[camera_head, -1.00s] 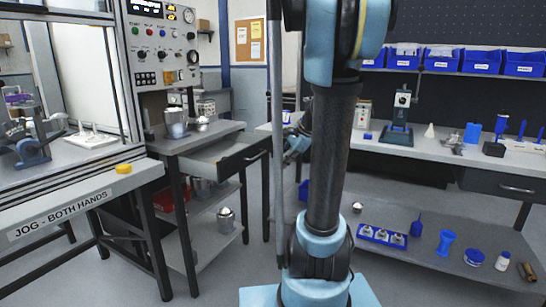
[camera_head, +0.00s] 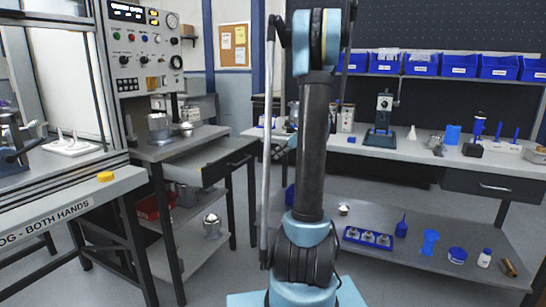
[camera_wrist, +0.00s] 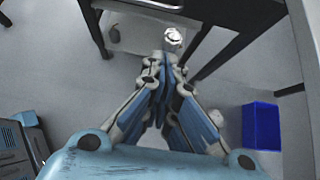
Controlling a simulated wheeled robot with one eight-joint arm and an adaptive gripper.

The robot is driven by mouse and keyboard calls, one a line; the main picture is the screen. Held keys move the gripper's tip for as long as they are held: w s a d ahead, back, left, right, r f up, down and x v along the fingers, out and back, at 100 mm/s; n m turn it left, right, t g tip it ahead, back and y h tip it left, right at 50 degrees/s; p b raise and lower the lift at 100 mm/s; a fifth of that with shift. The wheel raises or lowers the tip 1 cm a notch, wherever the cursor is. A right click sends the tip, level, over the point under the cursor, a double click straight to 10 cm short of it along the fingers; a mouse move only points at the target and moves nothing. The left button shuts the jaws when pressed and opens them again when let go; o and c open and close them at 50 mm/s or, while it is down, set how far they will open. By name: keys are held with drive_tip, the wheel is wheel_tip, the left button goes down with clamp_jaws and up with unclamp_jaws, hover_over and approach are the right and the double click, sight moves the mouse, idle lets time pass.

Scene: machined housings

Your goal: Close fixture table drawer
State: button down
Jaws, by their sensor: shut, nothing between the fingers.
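The fixture table (camera_head: 185,141) stands left of centre in the head view, beside the press. Its drawer (camera_head: 208,165) is pulled out toward the right, with a dark front and a bar handle (camera_head: 238,161). My gripper (camera_head: 283,150) is partly hidden behind my arm, to the right of the drawer front and apart from it in the picture. In the wrist view my gripper (camera_wrist: 162,68) is shut and empty, fingertips together. A dark edge and grey panel show beyond it at the top; I cannot tell whether they are the drawer.
The press with its control panel (camera_head: 150,50) and front ledge is at left. A metal pot (camera_head: 212,226) sits on the table's lower shelf. A workbench (camera_head: 420,150) with blue bins (camera_head: 420,64) above runs along the right. A blue bin (camera_wrist: 261,126) is near the floor.

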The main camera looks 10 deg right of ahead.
drive_tip(key=w+a+f, duration=0.4)
drive_tip(key=w+a, duration=0.2)
drive_tip(key=a, duration=0.2)
drive_tip(key=shift+f, duration=0.2)
drive_tip(key=shift+a, duration=0.1)
